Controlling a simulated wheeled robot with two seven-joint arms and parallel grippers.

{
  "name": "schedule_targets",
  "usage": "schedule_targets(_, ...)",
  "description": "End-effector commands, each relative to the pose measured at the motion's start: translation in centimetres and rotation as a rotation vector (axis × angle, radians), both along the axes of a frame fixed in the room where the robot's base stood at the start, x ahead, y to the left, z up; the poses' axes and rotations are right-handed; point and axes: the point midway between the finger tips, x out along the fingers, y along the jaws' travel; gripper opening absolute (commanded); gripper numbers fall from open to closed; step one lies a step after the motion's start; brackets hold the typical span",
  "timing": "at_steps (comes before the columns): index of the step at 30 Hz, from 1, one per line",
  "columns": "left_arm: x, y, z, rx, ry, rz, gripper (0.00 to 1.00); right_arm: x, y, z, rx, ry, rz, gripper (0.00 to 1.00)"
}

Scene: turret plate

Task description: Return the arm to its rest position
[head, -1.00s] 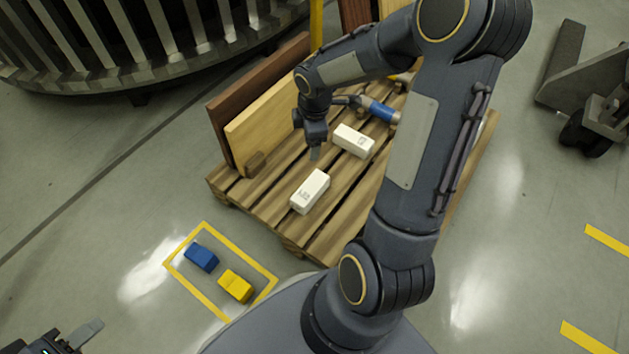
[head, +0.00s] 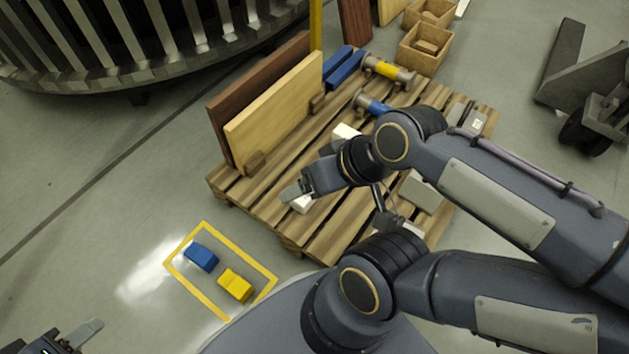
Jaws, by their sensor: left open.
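My right arm (head: 500,205) is folded across the right of the head view. Its gripper (head: 292,192) is over the pallet, in front of a white block (head: 302,205) that it partly hides. I cannot tell whether its fingers are apart, and I see nothing held in it. My left gripper (head: 85,332) is at the bottom left corner, cut off by the picture edge. It is open and empty, over the floor.
The wooden pallet (head: 228,186) carries upright boards (head: 275,110), another white block (head: 345,132), blue bars (head: 344,68) and cylindrical parts (head: 388,70). A blue block (head: 201,257) and a yellow block (head: 235,285) lie inside a yellow floor outline (head: 190,288). A pallet jack (head: 590,90) stands right.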

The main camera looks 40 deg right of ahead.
Motion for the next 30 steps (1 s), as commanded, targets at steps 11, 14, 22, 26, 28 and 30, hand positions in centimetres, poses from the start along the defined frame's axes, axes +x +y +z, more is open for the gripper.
schedule_targets(11,0.0,0.0,4.2,0.0,0.0,0.0,0.41,0.1,-0.1,4.2,-0.003,-0.001,0.0,0.76)
schedule_targets(14,0.0,0.0,7.4,0.0,0.0,0.0,0.41,0.1,-0.1,7.5,-0.003,-0.001,0.001,0.76)
schedule_targets(22,0.0,0.0,17.3,0.0,0.0,0.0,0.41,0.1,-0.1,17.3,-0.003,-0.001,0.001,0.76)
schedule_targets(26,0.0,0.0,21.9,0.0,0.0,0.0,0.41,0.1,-0.1,21.9,-0.003,-0.001,0.001,0.76)
schedule_targets(28,0.0,0.0,24.4,0.0,0.0,0.0,0.41,0.1,-0.1,24.4,-0.003,-0.001,0.001,0.76)
schedule_targets(30,0.0,0.0,26.9,0.0,0.0,0.0,0.41,0.1,-0.1,26.9,-0.003,-0.001,0.001,0.76)
